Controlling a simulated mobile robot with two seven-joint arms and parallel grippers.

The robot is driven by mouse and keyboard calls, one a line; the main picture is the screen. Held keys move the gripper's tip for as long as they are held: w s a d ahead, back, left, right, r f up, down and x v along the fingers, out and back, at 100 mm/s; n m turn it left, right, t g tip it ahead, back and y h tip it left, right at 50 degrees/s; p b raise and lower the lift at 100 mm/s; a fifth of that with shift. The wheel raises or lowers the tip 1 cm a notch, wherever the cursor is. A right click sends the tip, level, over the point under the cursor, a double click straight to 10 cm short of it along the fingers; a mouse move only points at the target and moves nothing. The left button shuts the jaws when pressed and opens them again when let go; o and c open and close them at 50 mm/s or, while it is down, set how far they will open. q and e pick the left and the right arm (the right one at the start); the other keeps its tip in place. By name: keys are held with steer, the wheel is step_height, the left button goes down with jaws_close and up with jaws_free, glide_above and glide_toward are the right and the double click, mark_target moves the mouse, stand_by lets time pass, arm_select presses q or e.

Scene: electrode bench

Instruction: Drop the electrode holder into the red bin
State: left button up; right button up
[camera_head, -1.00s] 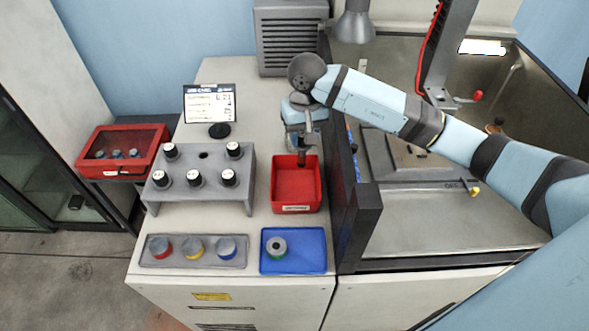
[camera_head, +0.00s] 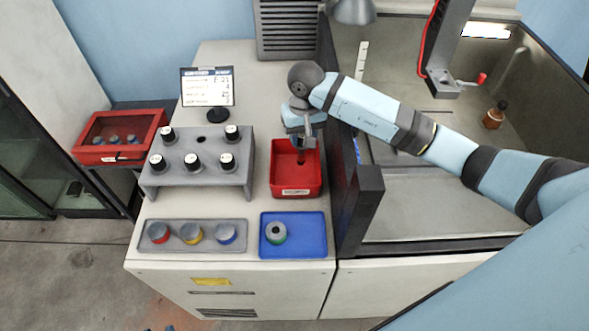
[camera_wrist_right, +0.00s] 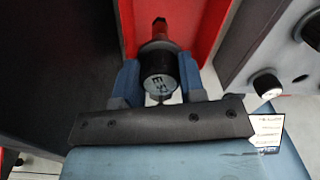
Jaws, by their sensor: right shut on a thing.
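The electrode holder (camera_head: 301,157) is a dark upright piece under my right gripper (camera_head: 302,143), at the red bin (camera_head: 312,184) in the head view. Its lower end shows against the inside of the bin. In the right wrist view the holder (camera_wrist_right: 158,66) has a black round top with light lettering and a red part beyond it. It sits between the two blue fingers of my right gripper (camera_wrist_right: 158,80), which is shut on it. The red bin (camera_wrist_right: 197,22) fills the space behind it. Whether the holder touches the bin floor cannot be told. My left gripper is not in view.
A grey rack (camera_head: 173,186) with several black-topped holders stands left of the bin. In front are a blue tray (camera_head: 310,242) with a green-ringed piece and a grey tray (camera_head: 150,228) with three coloured pieces. A dark wall edge (camera_head: 366,190) stands close right of the bin.

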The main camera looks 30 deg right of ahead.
steer(key=o, duration=1.1)
steer(key=shift+o, duration=0.2)
steer(key=shift+r, duration=0.15)
steer(key=shift+r, duration=0.3)
step_height(320, 180, up, 13)
steer(key=b, duration=0.3)
steer(key=shift+d, duration=0.15)
steer(key=shift+s+f, duration=0.1)
